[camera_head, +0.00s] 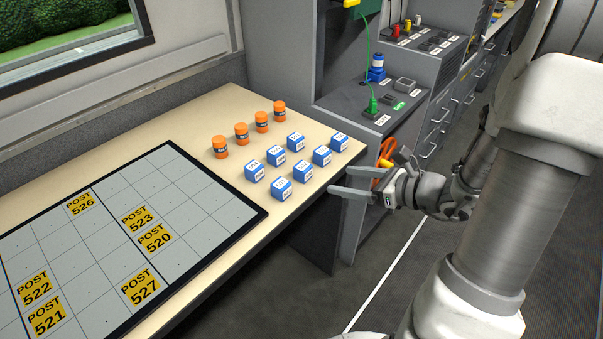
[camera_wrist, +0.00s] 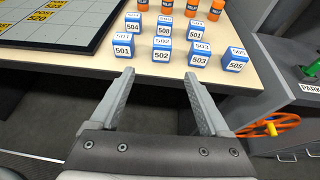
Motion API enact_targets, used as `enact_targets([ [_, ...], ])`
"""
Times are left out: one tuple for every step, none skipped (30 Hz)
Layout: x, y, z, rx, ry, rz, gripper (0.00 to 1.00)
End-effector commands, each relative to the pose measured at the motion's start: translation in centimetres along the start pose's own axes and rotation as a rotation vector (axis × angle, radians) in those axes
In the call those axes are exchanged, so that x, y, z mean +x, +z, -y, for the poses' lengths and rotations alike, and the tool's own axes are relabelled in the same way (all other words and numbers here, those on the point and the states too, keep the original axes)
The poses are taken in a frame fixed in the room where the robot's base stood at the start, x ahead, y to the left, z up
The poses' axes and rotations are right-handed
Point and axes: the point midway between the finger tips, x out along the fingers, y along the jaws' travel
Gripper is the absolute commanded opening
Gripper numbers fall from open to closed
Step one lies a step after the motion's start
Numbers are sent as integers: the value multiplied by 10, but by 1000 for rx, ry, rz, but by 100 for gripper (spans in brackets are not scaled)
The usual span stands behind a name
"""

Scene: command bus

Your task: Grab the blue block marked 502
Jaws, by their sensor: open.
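The blue block marked 502 (camera_wrist: 162,53) has a white number face. It stands on the table near its edge, in the front row, between the blocks marked 501 (camera_wrist: 123,49) and 503 (camera_wrist: 200,57). I take it to be the block (camera_head: 303,172) in the head view, where its number is too small to read. My gripper (camera_head: 341,179) is open and empty, just off the table edge, pointing at the blocks. In the wrist view the fingers (camera_wrist: 158,74) point toward block 502, with a gap before it.
Block 505 (camera_wrist: 235,61) ends the front row; block 504 (camera_wrist: 133,25), block 500 (camera_wrist: 164,29) and another stand behind. Several orange cylinders (camera_head: 262,122) stand farther back. A gridded board (camera_head: 172,200) with yellow POST labels covers the table's left. A grey console (camera_head: 378,100) stands beyond the table.

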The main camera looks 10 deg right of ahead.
Motion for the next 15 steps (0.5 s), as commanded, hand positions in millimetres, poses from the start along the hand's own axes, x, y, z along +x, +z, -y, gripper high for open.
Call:
enact_targets([
  [14,-3,-2,0,6,1,80],
  [20,-3,-2,-1,7,0,80],
  [29,-3,-2,-1,7,0,80],
  [36,-3,-2,-1,7,1,80],
  [42,-3,-2,-2,7,0,80],
  [50,-2,-1,-3,6,1,80],
  [56,-2,-2,-3,6,0,80],
  [61,-2,-2,-2,5,-1,80],
  [67,-2,-2,-2,6,0,80],
  [71,-2,-1,-2,5,0,80],
  [74,-1,-1,-3,4,0,80],
  [78,-1,-1,-3,4,-1,80],
  [80,-1,-1,-3,3,-1,80],
  [81,0,-1,-3,3,-1,80],
  [82,0,-1,-3,2,-1,80],
])
